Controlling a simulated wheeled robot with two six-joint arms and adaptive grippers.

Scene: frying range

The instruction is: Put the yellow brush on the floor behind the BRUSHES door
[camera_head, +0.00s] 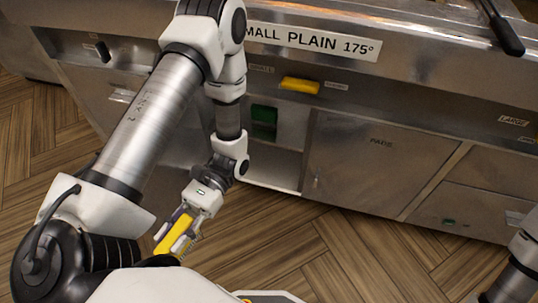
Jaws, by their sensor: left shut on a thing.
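My left gripper (178,231) is low over the wooden floor, in front of the steel range. It is shut on the yellow brush (173,236), whose lower end is partly hidden by the fingers and my arm. No BRUSHES label can be read in this view.
A green item (264,122) sits in the upper part of the open compartment. A yellow handle (300,85) sticks out of the front panel above it. A sign reading "MALL PLAIN 175°" (313,41) is on the range edge. The wooden floor (300,245) in front is clear.

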